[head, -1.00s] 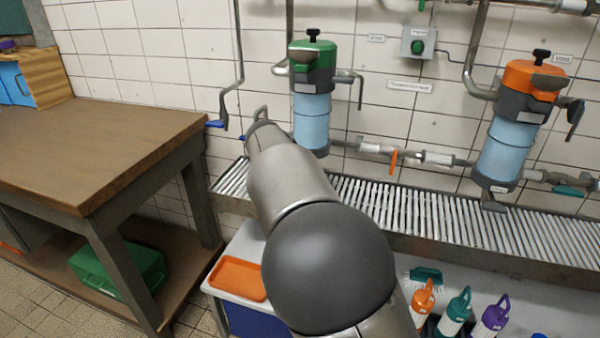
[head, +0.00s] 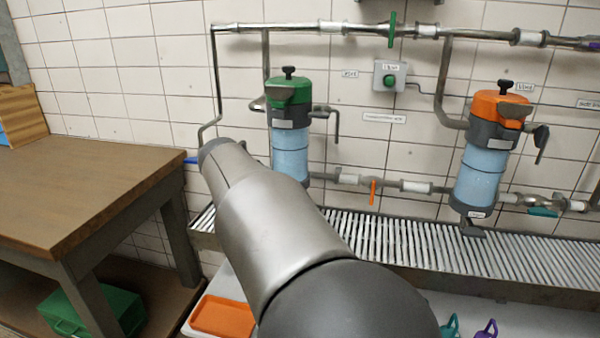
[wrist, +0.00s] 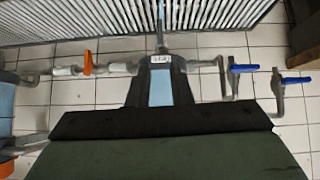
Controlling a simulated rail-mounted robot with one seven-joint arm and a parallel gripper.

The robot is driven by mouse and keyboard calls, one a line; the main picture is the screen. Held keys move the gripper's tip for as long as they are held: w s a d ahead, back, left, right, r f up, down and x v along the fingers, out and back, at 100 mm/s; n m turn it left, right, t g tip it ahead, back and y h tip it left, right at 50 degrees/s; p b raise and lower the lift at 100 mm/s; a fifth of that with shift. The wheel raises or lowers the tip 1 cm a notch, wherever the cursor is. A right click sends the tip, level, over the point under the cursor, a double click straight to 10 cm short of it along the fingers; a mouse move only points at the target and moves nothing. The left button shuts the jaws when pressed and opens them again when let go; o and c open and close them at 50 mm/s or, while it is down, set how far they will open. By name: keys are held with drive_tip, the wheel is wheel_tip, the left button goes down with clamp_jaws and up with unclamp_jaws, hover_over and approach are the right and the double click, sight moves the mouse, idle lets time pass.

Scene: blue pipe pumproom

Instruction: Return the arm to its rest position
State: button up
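My arm reaches from the bottom centre of the head view toward the tiled wall, left of the green-capped filter (head: 289,150). My gripper is hidden in the head view. In the wrist view, my gripper (wrist: 161,62) shows as dark fingers rising from a wide black and dark green body. The fingers are apart, and the filter's pale blue glass shows in the gap behind them. I see nothing held between them. I cannot tell how far the fingers are from the filter.
A wooden table (head: 90,190) stands on the left, with a green case (head: 95,312) below. An orange-capped filter (head: 485,160) hangs on the right. A slatted drain (head: 430,245) runs along the wall. An orange tray (head: 222,317) lies low. Blue-handled valves (wrist: 298,79) show in the wrist view.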

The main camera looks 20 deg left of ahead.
drive_tip(key=s+d+m+g+p, duration=0.1)
drive_tip(key=s+d+g+p, duration=0.15)
drive_tip(key=d, duration=1.05)
drive_tip(key=s+d+g+p, duration=0.2)
drive_tip(key=d+p, duration=0.2)
drive_tip(key=d, duration=0.8)
drive_tip(key=s+d+f+g+p, duration=0.1)
drive_tip(key=s+d+g+p, duration=0.1)
drive_tip(key=s+d, duration=0.5)
drive_tip(key=s+d+f+g+p, duration=0.1)
drive_tip(key=s+d+p, duration=0.3)
drive_tip(key=s, duration=1.2)
drive_tip(key=d+g, duration=0.1)
drive_tip(key=d, duration=0.2)
drive_tip(key=shift+d+f+n+p, duration=0.2)
drive_tip(key=shift+d+n+p, duration=0.1)
drive_tip(key=shift+n, duration=0.1)
